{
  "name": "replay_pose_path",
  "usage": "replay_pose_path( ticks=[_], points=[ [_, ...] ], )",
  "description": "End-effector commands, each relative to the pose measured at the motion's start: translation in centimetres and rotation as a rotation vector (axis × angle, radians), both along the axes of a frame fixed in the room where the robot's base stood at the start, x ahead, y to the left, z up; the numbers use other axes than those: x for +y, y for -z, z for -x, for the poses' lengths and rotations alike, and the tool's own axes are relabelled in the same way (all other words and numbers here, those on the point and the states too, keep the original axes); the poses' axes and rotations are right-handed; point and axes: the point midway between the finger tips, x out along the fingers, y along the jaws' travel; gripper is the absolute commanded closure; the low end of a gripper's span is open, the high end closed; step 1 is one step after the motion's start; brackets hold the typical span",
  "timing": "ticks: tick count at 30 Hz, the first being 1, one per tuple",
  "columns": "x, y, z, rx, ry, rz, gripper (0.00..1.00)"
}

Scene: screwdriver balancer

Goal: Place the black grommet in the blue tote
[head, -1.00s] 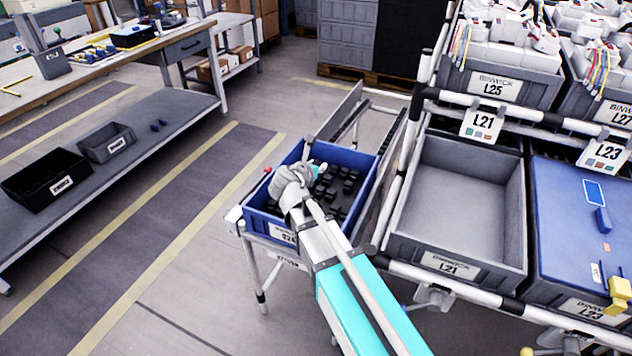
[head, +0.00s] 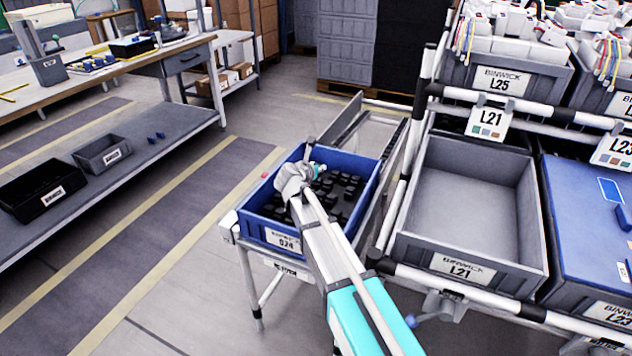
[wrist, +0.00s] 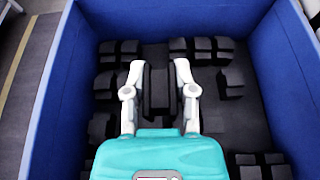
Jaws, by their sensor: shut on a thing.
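The blue tote (head: 368,190), labelled S24, stands on a low stand and holds several black grommets (head: 345,184). It also shows in the wrist view, with its blue wall (wrist: 278,60) around the grommets. My gripper (wrist: 158,85) is inside the tote's outline, pointing down. Its two fingers are closed on a black grommet (wrist: 158,88), one finger on each side. Rows of other black grommets lie on the tote floor beside and below it. In the head view my wrist hides the gripper's tips and the held grommet.
An empty grey bin L21 (head: 468,200) sits on the rack at right, with blue-lidded L23 (head: 590,215) beside it. A workbench (head: 100,150) with a black bin (head: 42,190) and a grey bin (head: 103,153) stands at left. The floor between is clear.

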Motion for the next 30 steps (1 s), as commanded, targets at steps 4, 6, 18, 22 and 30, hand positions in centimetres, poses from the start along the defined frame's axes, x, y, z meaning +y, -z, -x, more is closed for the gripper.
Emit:
replay_pose_path(
  ticks=[4,6,18,22,30],
  points=[
    [0.0,0.2,-0.2,0.0,0.0,0.0,0.97],
    [0.0,0.2,-0.2,0.0,-0.001,0.0,0.97],
    [0.1,1.0,-0.7,0.0,-0.001,0.0,0.97],
    [0.1,2.1,-1.0,0.0,-0.001,0.0,0.97],
    [0.1,4.0,-1.0,0.0,-0.001,0.0,0.97]
  ],
)
